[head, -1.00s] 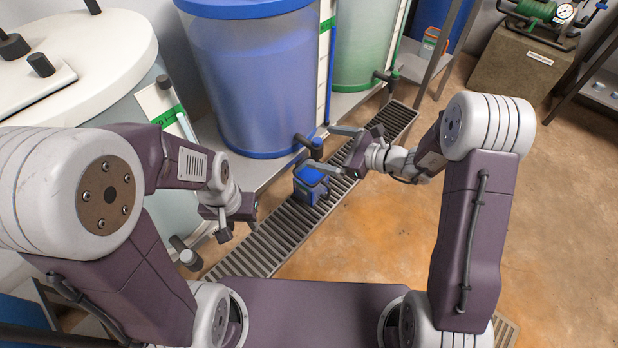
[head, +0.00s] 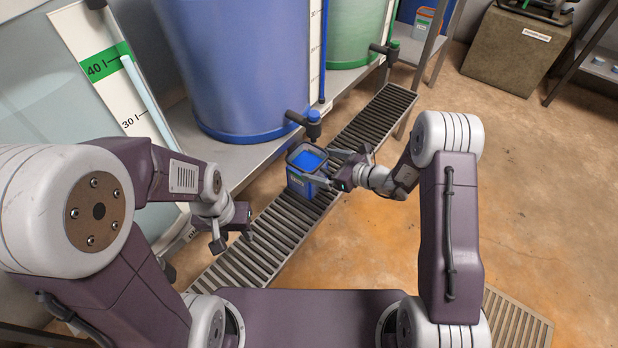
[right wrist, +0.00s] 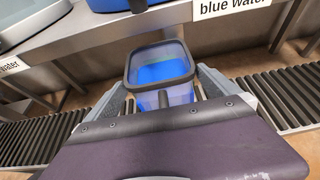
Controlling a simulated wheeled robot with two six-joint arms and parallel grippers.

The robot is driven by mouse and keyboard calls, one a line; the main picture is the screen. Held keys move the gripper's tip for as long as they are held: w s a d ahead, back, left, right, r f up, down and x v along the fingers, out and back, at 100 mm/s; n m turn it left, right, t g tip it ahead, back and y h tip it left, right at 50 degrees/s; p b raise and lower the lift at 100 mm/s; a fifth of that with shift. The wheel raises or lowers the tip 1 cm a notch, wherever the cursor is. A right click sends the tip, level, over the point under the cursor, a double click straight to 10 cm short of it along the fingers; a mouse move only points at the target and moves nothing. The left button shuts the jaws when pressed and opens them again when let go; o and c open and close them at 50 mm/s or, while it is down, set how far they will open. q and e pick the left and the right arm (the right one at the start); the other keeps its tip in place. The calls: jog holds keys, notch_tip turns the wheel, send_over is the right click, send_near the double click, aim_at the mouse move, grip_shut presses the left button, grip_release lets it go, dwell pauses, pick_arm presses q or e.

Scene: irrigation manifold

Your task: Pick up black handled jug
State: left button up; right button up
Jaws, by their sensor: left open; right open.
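The jug (head: 300,184) is a small translucent container with a dark rim and blue liquid inside. It stands upright on the floor grate, below the blue tank's tap. It also shows in the right wrist view (right wrist: 160,66), where a dark handle bar sits on its near side between the fingers. My right gripper (head: 329,168) is open, with its fingers reaching to the jug's right side; the right wrist view shows the fingers (right wrist: 160,98) on either side of the handle. Whether they touch it I cannot tell. My left gripper (head: 232,240) is open and empty, left of the jug over the grate.
The blue tank (head: 235,65) with its tap (head: 312,122) stands on a metal shelf behind the jug. A green tank (head: 358,35) stands farther right, a white tank (head: 95,110) left. The slotted grate (head: 375,125) runs diagonally.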

jog(key=b+x, duration=0.1)
jog(key=x, duration=0.1)
jog(key=b+x, duration=0.2)
jog(key=x, duration=0.1)
jog(key=shift+w+a+r, duration=0.1)
jog(key=shift+a+r, duration=0.05)
jog(key=shift+r, duration=0.05)
jog(key=c, duration=1.3)
jog(key=shift+r, duration=0.1)
jog(key=c, duration=0.4)
